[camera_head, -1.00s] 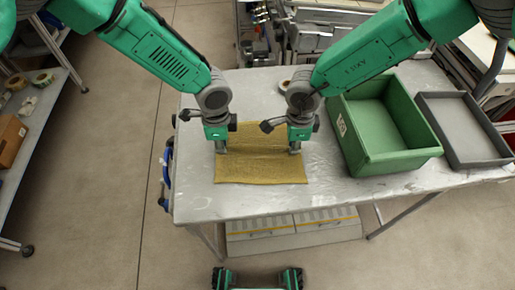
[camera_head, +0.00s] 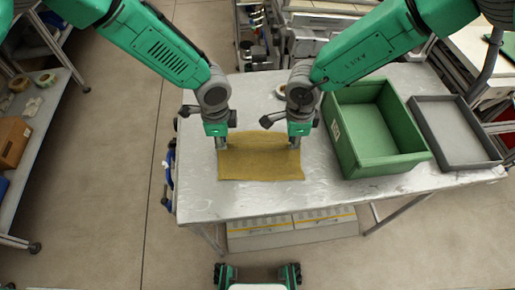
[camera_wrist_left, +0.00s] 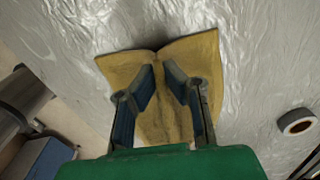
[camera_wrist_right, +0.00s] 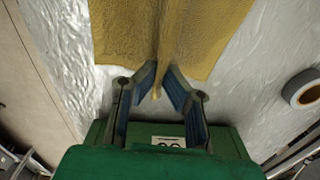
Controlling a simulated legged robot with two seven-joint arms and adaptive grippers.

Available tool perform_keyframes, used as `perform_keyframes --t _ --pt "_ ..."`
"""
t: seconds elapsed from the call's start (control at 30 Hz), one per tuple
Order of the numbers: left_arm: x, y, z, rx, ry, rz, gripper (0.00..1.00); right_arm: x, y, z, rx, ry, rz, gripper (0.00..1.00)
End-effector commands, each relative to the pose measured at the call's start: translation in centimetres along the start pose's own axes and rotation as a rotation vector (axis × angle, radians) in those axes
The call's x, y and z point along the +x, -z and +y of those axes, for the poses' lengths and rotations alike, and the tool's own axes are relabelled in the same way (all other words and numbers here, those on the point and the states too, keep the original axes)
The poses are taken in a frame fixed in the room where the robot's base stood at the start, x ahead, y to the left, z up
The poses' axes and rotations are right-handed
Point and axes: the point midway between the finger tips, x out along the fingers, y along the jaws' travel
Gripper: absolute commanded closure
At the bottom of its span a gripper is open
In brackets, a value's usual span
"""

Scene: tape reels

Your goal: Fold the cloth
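The yellow-brown cloth (camera_head: 260,165) lies on the silvery table, roughly rectangular in the head view. My left gripper (camera_head: 222,147) is at its left side and my right gripper (camera_head: 294,146) at its right side. In the left wrist view the fingers (camera_wrist_left: 160,70) close around a raised ridge of the cloth (camera_wrist_left: 195,55), whose edge dips into a notch beyond them. In the right wrist view the fingertips (camera_wrist_right: 161,70) close on a narrow ridge of the cloth (camera_wrist_right: 205,35). The fingers partly hide the pinched fabric.
A green bin (camera_head: 340,150) and a shallow grey tray (camera_head: 455,130) stand on the right of the table (camera_head: 205,195). A tape roll (camera_head: 281,90) lies behind the cloth; it also shows in the right wrist view (camera_wrist_right: 304,88). The table in front of the cloth is clear.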

Motion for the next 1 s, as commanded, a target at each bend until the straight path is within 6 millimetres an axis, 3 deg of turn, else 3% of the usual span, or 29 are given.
perform_keyframes --t 0.3,0.47,1.0 --pt "-0.1 0.0 0.0 -0.001 0.0 0.0 1.0 -0.1 0.0 0.0 0.0 0.0 0.0 1.0" --pt "-1.1 0.0 0.0 0.0 0.001 0.0 1.0 -1.1 0.0 0.0 0.0 0.0 0.0 1.0" --pt "-10.2 0.1 -0.1 -0.001 0.002 0.001 1.0 -10.1 -0.1 0.0 0.001 0.001 -0.001 1.0"
